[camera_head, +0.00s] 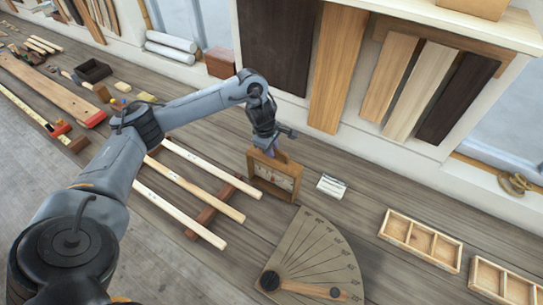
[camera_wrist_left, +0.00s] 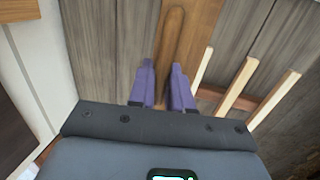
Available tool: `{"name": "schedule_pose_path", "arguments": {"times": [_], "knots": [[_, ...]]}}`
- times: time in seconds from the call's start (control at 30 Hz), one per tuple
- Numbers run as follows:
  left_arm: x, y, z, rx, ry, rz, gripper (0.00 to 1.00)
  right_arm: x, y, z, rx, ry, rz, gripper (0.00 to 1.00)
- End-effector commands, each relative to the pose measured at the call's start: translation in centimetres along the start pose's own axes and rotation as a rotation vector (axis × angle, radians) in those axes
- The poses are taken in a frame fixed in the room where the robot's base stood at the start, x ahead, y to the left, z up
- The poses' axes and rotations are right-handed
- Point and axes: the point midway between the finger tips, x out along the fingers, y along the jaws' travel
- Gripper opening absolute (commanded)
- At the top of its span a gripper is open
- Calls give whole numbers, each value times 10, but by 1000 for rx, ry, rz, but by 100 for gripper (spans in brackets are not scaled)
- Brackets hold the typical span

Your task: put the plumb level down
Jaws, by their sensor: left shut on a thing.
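The plumb level (camera_head: 274,184) is a small brown wooden frame with a pale face. It is upright at the middle of the bench, and I cannot tell whether its base touches the wood. My left gripper (camera_head: 271,150) is over its top edge, shut on it. In the left wrist view, the purple fingers (camera_wrist_left: 168,78) are on either side of a rounded brown wooden bar (camera_wrist_left: 173,38), the top of the level. The fingers hide part of the level's top. My right gripper is not in view.
Pale strips (camera_head: 200,190) lie on dark crosspieces to the left. A fan-shaped angle board (camera_head: 318,255) lies in front. A small white block (camera_head: 331,186) is close on the right, with divided wooden trays (camera_head: 420,240) beyond. Boards lean on the wall behind.

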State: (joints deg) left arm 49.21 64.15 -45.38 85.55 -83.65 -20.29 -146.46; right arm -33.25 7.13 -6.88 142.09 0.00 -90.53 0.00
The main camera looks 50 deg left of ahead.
Motion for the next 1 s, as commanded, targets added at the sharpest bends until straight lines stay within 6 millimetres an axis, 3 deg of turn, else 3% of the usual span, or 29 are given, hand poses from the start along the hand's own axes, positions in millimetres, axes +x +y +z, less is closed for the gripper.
{"name": "schedule_pose_path", "arguments": {"times": [0.27, 0.7, 0.73, 0.8, 0.9, 1.0], "knots": [[30, -6, -1, -2, -1, -2, 0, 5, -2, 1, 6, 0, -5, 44], [36, -7, -2, -1, -1, 1, 0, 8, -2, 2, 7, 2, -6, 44], [35, -7, -2, -1, 0, -1, 22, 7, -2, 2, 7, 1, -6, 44], [35, -7, -2, -1, 0, -1, 33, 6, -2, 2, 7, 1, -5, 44], [35, -7, -2, -1, 0, -1, 44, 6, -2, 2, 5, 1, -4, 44], [35, -7, -2, -1, 0, -1, 44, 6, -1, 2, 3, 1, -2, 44]]}}
